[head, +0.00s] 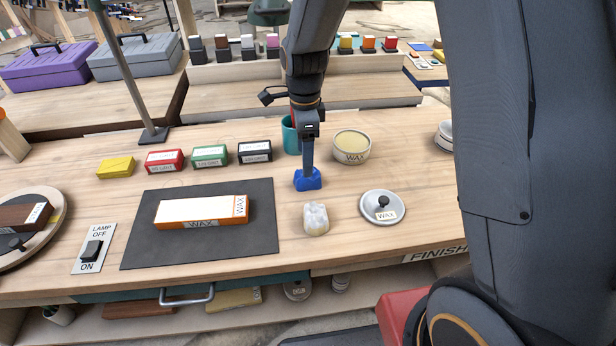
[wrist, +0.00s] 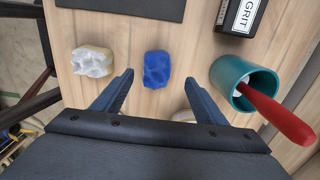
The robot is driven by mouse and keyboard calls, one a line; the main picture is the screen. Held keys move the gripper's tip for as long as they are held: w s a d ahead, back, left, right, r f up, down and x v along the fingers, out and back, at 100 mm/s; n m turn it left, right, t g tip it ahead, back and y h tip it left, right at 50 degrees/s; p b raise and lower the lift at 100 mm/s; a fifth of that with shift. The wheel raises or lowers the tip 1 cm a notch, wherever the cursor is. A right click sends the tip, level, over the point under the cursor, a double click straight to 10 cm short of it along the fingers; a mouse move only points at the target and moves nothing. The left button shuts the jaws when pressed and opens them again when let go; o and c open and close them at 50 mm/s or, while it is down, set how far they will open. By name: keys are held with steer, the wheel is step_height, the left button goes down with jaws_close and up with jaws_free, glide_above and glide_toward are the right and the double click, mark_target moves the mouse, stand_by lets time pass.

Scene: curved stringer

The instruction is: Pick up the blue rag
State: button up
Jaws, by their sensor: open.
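The blue rag (head: 308,181) is a small crumpled lump on the wooden workbench. In the head view it sits right below my gripper (head: 308,168), whose fingers partly hide it. In the wrist view the blue rag (wrist: 157,70) lies just beyond and between the two fingertips of my gripper (wrist: 157,88). The fingers are spread apart and nothing is between them. I cannot tell exactly how high the fingertips are above the rag.
A whitish rag (head: 316,219) lies close by. A teal cup (head: 291,135) with a red-handled tool (wrist: 277,112) and a wax bowl (head: 351,147) stand behind. A lid (head: 382,207) lies to the right. A dark mat (head: 150,250) holds a wax-labelled block (head: 200,211).

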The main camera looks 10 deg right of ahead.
steer(key=f, duration=0.1)
steer(key=f+p, duration=0.1)
steer(key=f, duration=0.2)
steer(key=shift+s+d+p, duration=0.3)
steer(key=shift+s, duration=0.05)
steer(key=shift+f, duration=0.7)
steer(key=c, duration=1.1)
